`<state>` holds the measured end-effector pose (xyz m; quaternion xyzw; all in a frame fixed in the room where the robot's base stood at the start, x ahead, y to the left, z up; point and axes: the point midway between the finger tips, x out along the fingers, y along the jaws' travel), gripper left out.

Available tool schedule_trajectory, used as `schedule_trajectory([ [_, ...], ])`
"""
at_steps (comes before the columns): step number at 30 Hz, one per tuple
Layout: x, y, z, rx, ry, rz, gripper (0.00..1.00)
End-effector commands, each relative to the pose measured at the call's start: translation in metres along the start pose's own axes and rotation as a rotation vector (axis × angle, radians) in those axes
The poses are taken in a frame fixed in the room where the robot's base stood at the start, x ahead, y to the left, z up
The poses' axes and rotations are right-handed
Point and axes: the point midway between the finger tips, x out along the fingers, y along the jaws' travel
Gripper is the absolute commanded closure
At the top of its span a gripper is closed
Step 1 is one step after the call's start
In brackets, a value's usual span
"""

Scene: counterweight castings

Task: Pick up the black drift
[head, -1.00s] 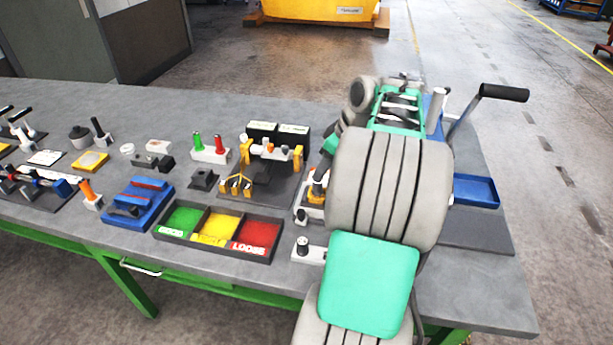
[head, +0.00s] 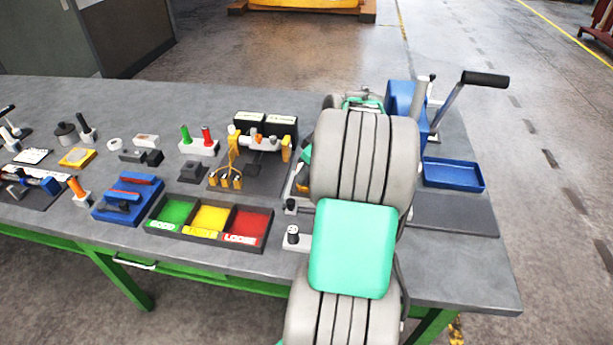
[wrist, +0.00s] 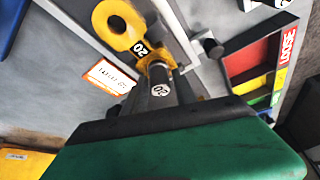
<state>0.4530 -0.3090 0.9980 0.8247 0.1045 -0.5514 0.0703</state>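A black upright rod (head: 84,122) on a white base stands at the left of the bench in the head view; it may be the drift, but I cannot be sure. In the wrist view, my gripper (wrist: 163,82) looks open, with its narrow grey fingers apart. A dark cylinder (wrist: 158,72) with a white end marked 20 lies between or just beyond them; I cannot tell whether they touch it. A yellow ring (wrist: 118,25) marked 20 is just above it in the picture. In the head view, my arm hides the gripper.
A sorting tray (head: 150,228) with green, yellow and red compartments lies left of my arm; its red compartment also shows in the wrist view (wrist: 265,55). A small black knob (head: 291,205) is close by. A blue tray (head: 453,188) and a lever (head: 484,79) are right of my arm.

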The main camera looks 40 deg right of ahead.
Motion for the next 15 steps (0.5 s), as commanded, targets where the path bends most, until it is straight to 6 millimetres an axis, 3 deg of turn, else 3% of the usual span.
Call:
schedule_trajectory([
  [11, -0.0002, -0.0002, -0.0003, 0.000, 0.000, 0.000, 0.99],
  [15, -0.0002, -0.0002, -0.0003, 0.000, 0.000, 0.000, 1.00],
])
